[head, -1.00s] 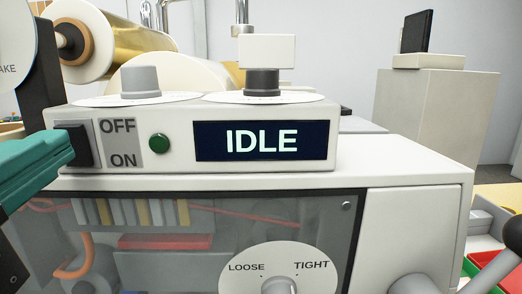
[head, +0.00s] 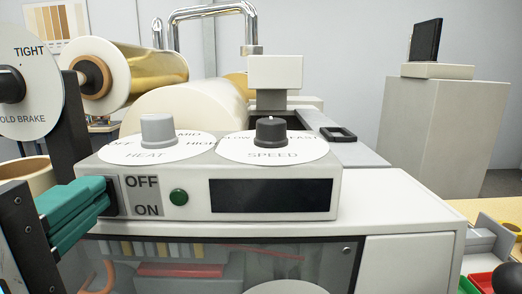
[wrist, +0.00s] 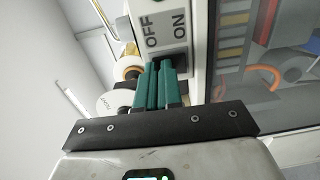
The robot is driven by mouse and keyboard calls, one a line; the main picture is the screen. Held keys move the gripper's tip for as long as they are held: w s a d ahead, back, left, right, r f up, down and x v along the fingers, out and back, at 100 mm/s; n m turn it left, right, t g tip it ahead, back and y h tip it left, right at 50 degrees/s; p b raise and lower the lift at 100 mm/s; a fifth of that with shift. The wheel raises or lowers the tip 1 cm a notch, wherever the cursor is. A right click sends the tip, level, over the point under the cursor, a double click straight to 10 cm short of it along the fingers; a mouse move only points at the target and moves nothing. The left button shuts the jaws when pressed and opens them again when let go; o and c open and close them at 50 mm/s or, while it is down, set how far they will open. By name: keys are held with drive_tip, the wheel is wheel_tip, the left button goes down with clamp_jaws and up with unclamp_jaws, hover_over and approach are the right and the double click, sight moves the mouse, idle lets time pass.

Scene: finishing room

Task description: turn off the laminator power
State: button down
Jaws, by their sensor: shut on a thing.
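The laminator's control box (head: 270,180) carries a black power switch (head: 112,188) at its left end, beside a plate (head: 142,196) marked OFF above and ON below. The display (head: 271,195) is dark and blank. The green round lamp (head: 178,197) beside the plate looks unlit. My gripper (head: 98,206) has teal fingers close together, shut on the power switch, and they hide much of it. In the wrist view, the fingers (wrist: 159,72) reach the black switch (wrist: 177,60) next to the OFF/ON plate. The switch's exact tilt is hidden.
HEAT (head: 157,130) and SPEED (head: 271,129) knobs stand on top of the box. A brake dial (head: 28,75) and gold foil roll (head: 150,70) are at the left. A clear window (head: 230,262) lies below. Small bins (head: 485,262) sit at the lower right.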

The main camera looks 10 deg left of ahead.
drive_tip(key=b+v, duration=0.1)
drive_tip(key=v, duration=0.9)
drive_tip(key=shift+s, duration=0.4)
drive_tip(key=shift+f, duration=0.1)
